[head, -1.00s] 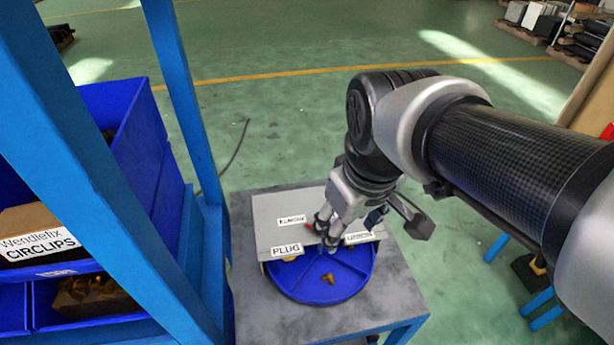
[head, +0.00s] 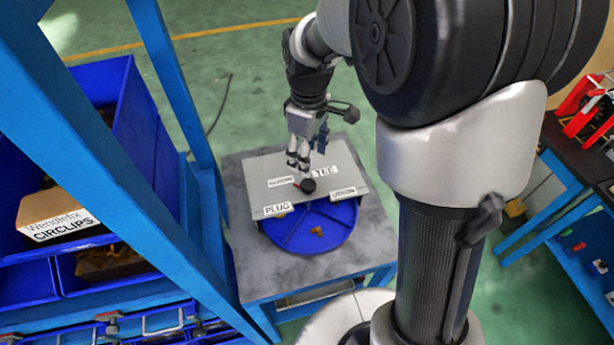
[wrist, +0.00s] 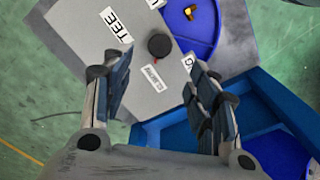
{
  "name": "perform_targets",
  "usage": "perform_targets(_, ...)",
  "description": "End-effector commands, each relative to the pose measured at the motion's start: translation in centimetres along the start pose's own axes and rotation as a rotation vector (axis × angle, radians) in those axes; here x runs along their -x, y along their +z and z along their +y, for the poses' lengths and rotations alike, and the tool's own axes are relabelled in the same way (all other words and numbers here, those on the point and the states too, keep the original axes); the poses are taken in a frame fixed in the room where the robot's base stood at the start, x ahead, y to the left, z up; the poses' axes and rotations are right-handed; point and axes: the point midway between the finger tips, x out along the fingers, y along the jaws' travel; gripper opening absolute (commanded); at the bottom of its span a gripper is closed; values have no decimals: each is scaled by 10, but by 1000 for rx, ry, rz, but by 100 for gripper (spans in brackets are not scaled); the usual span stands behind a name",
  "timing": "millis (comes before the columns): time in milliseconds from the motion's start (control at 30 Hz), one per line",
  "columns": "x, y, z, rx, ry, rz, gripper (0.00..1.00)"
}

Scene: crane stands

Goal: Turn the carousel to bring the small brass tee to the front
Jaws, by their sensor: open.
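The carousel is a blue round tray (head: 342,232) with dividers, its back half under a grey cover plate (head: 262,170). A small brass fitting (head: 316,231) lies in the open front part; it also shows in the wrist view (wrist: 189,13). Its exact shape is too small to tell. Another brass piece (head: 283,215) is partly hidden by the PLUG label (head: 278,210). A black round knob (head: 308,186) with a red pointer stands on the cover, near the TEE label (head: 325,171). My gripper (head: 298,163) is open and empty above the cover, apart from the knob (wrist: 159,45).
The carousel sits on a grey-topped stand (head: 247,262). A blue rack (head: 160,70) with bins and a Wendlefix CIRCLIPS box (head: 55,215) is close on the left. A dark bench (head: 580,155) with red items is at the right. Open green floor lies behind.

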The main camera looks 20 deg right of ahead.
Motion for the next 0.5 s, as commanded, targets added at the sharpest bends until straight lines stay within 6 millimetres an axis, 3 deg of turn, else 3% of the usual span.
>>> perform_targets(200,-51,1,-1,-1,-2,-3,54)
perform_targets(500,-94,0,0,-1,0,0,54)
